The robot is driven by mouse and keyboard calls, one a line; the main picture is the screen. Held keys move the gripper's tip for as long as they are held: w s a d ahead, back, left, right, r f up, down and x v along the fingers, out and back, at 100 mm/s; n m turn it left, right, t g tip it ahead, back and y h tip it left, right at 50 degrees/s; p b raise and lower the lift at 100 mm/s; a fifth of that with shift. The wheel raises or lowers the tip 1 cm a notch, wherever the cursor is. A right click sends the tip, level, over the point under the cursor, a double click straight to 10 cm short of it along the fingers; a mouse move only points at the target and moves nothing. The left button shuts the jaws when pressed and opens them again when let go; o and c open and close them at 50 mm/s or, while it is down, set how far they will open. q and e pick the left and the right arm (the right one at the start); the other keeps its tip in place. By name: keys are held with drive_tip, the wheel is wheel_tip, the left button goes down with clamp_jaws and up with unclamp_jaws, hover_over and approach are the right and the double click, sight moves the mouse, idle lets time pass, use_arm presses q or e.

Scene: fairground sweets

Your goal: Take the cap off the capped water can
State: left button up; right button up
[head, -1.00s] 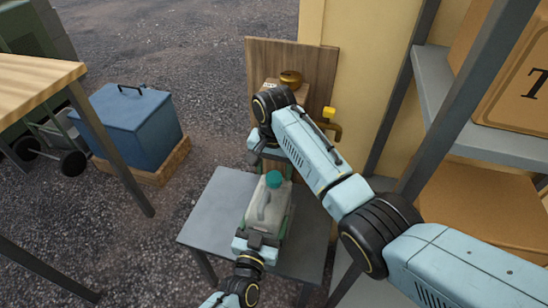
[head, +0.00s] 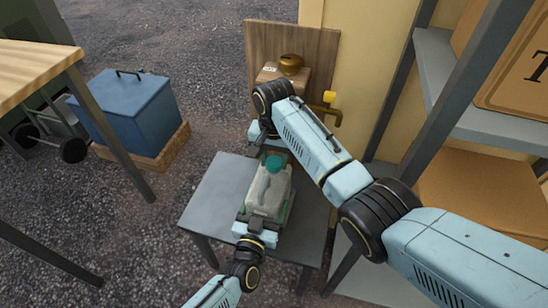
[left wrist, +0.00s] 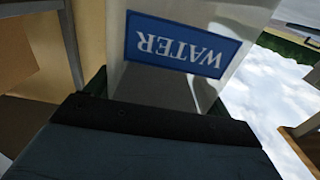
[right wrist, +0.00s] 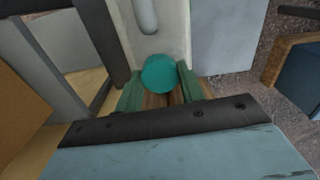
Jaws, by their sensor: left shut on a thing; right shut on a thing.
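The water can (head: 266,190) is pale and stands on the small grey table (head: 215,190), with a teal cap (head: 276,161) at its far end. Its blue WATER label (left wrist: 184,45) shows upside down in the left wrist view. My left gripper (head: 264,214) is shut on the near part of the can, a green finger on each side. My right gripper (head: 270,151) is shut on the cap, which sits between its green fingers (right wrist: 160,90) in the right wrist view. I cannot tell whether the cap is still seated on the can.
A wooden board with a box and brass knob (head: 290,64) stands behind the table. A grey shelf rack (head: 480,130) is at the right. A blue chest (head: 130,112) and a wooden table (head: 35,62) are at the left. The grey table's left part is clear.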

drive_tip(key=n, duration=0.2)
drive_tip(key=shift+n, duration=0.4)
drive_tip(key=o, duration=1.1)
drive_tip(key=shift+r, duration=2.25)
drive_tip(key=shift+c, duration=0.4)
wheel_tip(320, 180, up, 2)
drive_tip(key=shift+r+m, duration=0.1)
drive_tip(key=shift+m, duration=0.9)
drive_tip(key=shift+r+m, duration=0.45)
drive_tip(key=shift+m, duration=0.15)
drive_tip(key=shift+f, duration=3.8)
